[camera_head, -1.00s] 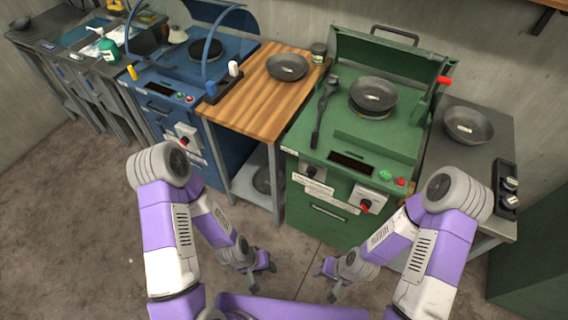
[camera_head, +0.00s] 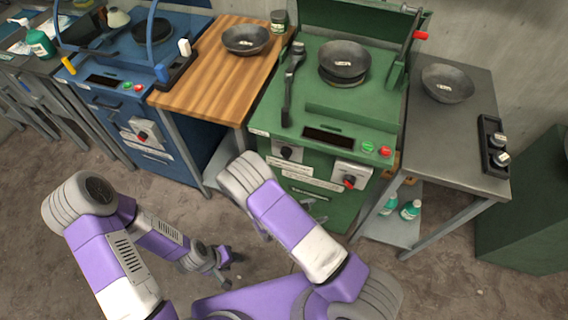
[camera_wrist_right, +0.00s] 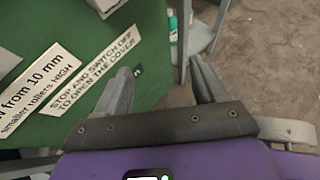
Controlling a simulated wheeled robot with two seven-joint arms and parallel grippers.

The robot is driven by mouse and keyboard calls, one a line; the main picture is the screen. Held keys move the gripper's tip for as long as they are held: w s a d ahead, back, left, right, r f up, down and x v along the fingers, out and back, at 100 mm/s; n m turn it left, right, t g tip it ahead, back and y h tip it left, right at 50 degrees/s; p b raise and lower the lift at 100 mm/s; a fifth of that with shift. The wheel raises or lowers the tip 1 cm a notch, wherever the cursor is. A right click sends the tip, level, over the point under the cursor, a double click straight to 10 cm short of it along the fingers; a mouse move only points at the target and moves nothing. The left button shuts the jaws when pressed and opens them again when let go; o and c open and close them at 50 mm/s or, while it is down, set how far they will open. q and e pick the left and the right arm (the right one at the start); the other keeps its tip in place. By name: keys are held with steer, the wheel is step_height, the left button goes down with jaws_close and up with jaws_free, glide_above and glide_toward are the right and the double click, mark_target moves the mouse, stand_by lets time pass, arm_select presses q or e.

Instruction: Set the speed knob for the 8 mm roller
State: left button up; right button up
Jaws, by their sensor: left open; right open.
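The green machine (camera_head: 330,106) has a dark knob (camera_head: 286,152) at the left of its front and a red switch knob (camera_head: 349,181) at the right, with white label strips (camera_head: 285,170) between and below. No knob setting can be read. In the right wrist view, two labels (camera_wrist_right: 92,73) partly read "from 10 mm, smaller rollers HIGH" and "stop and switch off to open the cover". My right gripper (camera_wrist_right: 160,88) is open and empty before the green front, right of the labels; my arm mostly hides it in the head view. My left gripper (camera_head: 212,265) is open, low over the floor.
A bowl (camera_head: 344,58) sits on the green machine, with a dark long tool (camera_head: 291,85) left of it. A wooden table (camera_head: 205,72) and the blue machine (camera_head: 105,68) stand left. A grey table (camera_head: 448,125) with a bowl (camera_head: 447,84) stands right.

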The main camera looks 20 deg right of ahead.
steer(key=w+a+r+n+t, duration=0.2)
steer(key=w+a+n+t, duration=0.1)
steer(key=w+t, duration=0.25)
steer(key=n+t+y+b, duration=0.2)
steer(key=n+t, duration=0.3)
steer(key=t, duration=0.2)
glide_toward(285, 154)
steer(key=w, duration=0.2)
arm_select(q)
step_height(285, 154, down, 4)
steer(key=shift+f+b, duration=0.1)
steer(key=shift+b, duration=0.55)
arm_select(e)
steer(key=x, duration=0.7)
steer(key=shift+d+f, duration=0.45)
steer(key=shift+s+g, duration=0.15)
steer(key=shift+g, duration=0.1)
